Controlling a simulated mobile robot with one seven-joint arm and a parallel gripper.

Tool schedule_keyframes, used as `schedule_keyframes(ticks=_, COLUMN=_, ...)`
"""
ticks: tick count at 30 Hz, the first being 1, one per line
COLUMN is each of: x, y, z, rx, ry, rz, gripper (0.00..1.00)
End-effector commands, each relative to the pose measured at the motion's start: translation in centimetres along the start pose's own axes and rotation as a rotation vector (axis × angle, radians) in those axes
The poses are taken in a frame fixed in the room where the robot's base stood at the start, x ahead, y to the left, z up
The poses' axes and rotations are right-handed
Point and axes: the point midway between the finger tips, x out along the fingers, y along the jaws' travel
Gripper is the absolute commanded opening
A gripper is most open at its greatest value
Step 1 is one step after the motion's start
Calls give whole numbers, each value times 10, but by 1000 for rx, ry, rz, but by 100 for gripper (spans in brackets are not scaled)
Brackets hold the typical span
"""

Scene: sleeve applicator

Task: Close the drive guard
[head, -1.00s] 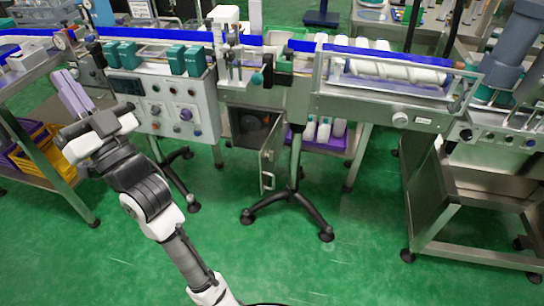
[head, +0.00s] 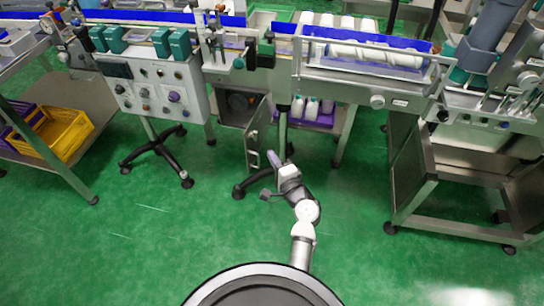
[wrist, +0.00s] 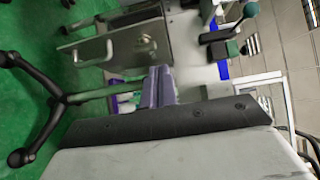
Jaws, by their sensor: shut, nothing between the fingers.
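The drive guard (head: 257,133) is a grey hinged door with a bar handle, under the middle of the conveyor machine. It stands open, swung out toward me, with the dark drive opening (head: 240,102) showing behind it. In the wrist view the open guard (wrist: 88,51) shows at the upper left, beside its housing. My gripper (head: 273,158), with purple fingers, is close to the guard's lower right edge in the head view. The fingers (wrist: 158,85) are together and empty in the wrist view. I cannot tell whether they touch the guard; they look apart from it.
A black-footed stand (head: 240,190) is close by my gripper. White bottles in a purple tray (head: 322,120) sit right of the guard. A control panel (head: 158,95) is at left, a steel cart (head: 415,190) at right. The green floor in front is clear.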

Motion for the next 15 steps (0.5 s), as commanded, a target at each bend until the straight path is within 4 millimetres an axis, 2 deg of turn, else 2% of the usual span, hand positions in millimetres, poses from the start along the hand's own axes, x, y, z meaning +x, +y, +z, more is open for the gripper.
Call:
schedule_keyframes(ticks=3, x=29, y=-5, z=0, rx=2, ry=-2, rz=-3, gripper=0)
schedule_keyframes(ticks=9, x=71, y=-4, z=1, rx=0, ry=-3, rz=-2, gripper=0)
schedule_keyframes(ticks=15, x=88, y=-3, z=23, rx=-2, ry=-3, rz=0, gripper=0)
